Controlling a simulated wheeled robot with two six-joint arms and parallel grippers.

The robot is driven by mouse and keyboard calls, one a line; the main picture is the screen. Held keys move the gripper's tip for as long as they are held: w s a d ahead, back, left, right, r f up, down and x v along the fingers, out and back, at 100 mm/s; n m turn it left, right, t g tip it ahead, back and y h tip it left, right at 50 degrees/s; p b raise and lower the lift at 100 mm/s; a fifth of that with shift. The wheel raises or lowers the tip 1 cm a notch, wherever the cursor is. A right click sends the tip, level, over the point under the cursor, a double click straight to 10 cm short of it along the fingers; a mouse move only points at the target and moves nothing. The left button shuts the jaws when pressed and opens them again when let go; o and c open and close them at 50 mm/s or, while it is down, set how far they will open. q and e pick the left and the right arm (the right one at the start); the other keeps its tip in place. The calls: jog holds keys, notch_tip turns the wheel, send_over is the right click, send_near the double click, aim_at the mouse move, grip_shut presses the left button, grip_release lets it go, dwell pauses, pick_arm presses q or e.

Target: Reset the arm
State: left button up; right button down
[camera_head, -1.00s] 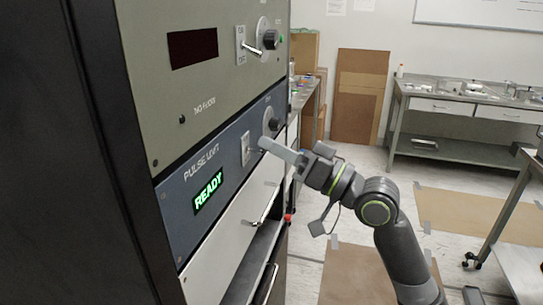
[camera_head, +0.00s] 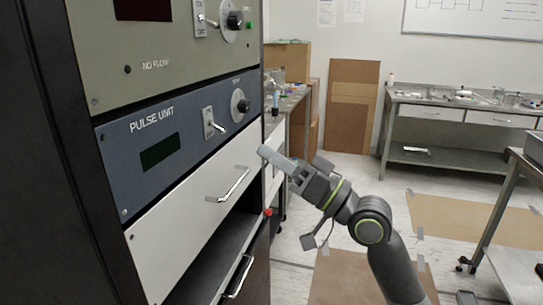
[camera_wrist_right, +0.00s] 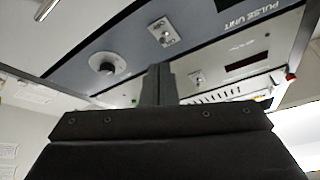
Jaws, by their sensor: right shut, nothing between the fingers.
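My right gripper (camera_head: 271,156) is shut and empty. Its fingers point left toward the equipment rack, in front of the right edge of the white drawer front, apart from the switch. In the right wrist view its narrow closed fingers (camera_wrist_right: 158,86) point at the rack. The blue PULSE UNIT panel (camera_head: 180,165) has a dark display (camera_head: 160,151), a toggle switch (camera_head: 211,124) and a round knob (camera_head: 239,102). The switch (camera_wrist_right: 163,32) and knob (camera_wrist_right: 103,64) also show in the right wrist view. My left gripper is not in view.
Below the blue panel is a white drawer front (camera_head: 190,222) with a metal handle (camera_head: 234,184). A grey NO FLOW panel (camera_head: 165,60) sits above. Workbenches (camera_head: 455,106) and cardboard (camera_head: 351,110) stand behind. Open floor lies right of the rack.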

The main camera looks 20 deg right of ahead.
jog(key=shift+s+d+f, duration=0.25)
jog(key=shift+f, duration=0.2)
